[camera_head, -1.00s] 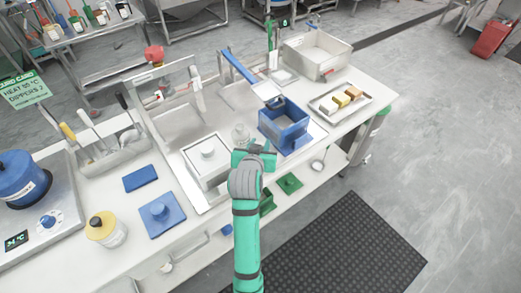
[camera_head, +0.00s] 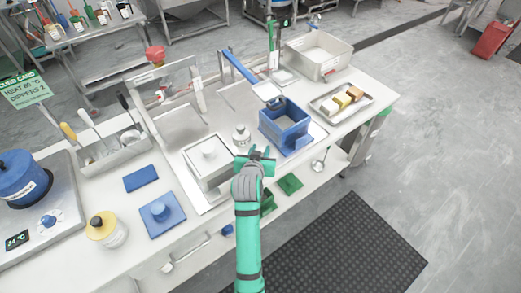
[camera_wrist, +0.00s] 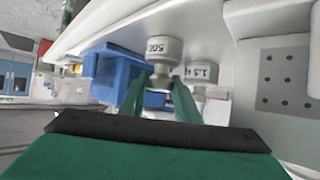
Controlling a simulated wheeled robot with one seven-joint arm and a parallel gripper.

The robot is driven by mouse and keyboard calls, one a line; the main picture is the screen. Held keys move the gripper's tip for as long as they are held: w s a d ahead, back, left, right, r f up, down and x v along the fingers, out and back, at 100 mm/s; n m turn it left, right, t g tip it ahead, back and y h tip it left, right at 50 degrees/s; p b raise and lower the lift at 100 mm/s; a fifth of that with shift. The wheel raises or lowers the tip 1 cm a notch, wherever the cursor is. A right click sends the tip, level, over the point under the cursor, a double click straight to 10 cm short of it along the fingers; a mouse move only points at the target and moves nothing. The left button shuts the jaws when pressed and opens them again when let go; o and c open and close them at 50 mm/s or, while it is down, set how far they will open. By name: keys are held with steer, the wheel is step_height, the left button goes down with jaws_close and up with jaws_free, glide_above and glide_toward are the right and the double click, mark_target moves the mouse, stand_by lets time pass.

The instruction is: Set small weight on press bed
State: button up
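Two pale metal weights show in the wrist view: one marked 500 (camera_wrist: 164,48), the small one, and one marked 1.5 k (camera_wrist: 202,73) to its right. My gripper (camera_wrist: 164,78) points at the 500 weight, with its knob between my two green fingertips; whether they touch it cannot be told. In the head view my gripper (camera_head: 260,152) has its fingers apart, at the counter's front. One knobbed weight (camera_head: 241,135) stands just beyond it; I cannot tell which. I cannot tell for sure which surface is the press bed.
A tray with blocks (camera_head: 341,103) and a grey bin (camera_head: 317,57) are farther right. A blue knobbed plate (camera_head: 160,213) lies at left.

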steer(key=o, duration=0.4)
steer(key=shift+d, duration=0.2)
steer(key=shift+a+r, duration=0.1)
